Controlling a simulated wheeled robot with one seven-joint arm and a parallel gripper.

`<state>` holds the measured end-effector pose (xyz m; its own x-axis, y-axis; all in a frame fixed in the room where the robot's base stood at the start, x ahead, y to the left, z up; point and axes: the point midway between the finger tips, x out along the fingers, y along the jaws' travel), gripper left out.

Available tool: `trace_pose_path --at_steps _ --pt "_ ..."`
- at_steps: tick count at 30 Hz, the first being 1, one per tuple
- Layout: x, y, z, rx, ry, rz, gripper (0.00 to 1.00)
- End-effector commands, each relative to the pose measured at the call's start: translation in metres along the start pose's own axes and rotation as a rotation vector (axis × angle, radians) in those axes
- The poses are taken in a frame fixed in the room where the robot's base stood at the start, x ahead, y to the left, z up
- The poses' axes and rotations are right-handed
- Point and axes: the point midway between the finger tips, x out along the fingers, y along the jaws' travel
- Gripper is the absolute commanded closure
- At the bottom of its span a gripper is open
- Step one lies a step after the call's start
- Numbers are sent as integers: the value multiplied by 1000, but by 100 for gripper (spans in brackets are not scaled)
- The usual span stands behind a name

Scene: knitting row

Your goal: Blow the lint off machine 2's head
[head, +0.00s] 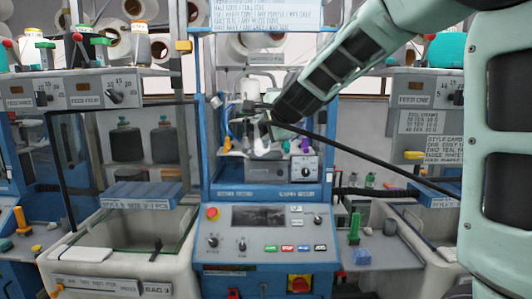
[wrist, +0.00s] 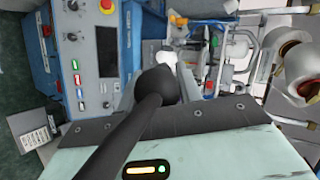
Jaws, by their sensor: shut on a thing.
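The blue knitting machine (head: 268,190) stands in the middle of the head view, with its head (head: 285,150) in the open bay above the control panel. I cannot read a machine number on it. My gripper (head: 264,122) is at the front of this bay, shut on a dark air tool whose black hose (head: 400,170) runs down to the right. In the wrist view the hose (wrist: 112,130) leads up to a round black end (wrist: 163,82) pointing towards the machine's bay. The fingers and nozzle are mostly hidden. Pale bits show around the head; I cannot tell lint from parts.
The control panel (head: 266,243) has a screen, knobs and a red button. Open bins stand on both sides, the left one (head: 125,235) with a glass front. Yarn cones (head: 140,45) and feed boxes (head: 85,93) line the shelves. The hose crosses the space at right.

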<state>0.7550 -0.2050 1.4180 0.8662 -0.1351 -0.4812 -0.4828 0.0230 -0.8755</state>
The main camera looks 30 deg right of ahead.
Motion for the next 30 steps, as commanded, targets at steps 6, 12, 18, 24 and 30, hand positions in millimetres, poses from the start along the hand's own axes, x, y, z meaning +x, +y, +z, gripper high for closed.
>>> trace_pose_path --at_steps 6,12,18,24,30 --pt "-21 1 9 0 -1 -2 100" --pt "-38 5 17 0 0 -2 100" --pt "-55 9 25 1 -1 -2 100" --pt "-71 14 34 0 -1 -2 100" --pt "-88 18 41 0 0 -2 100"
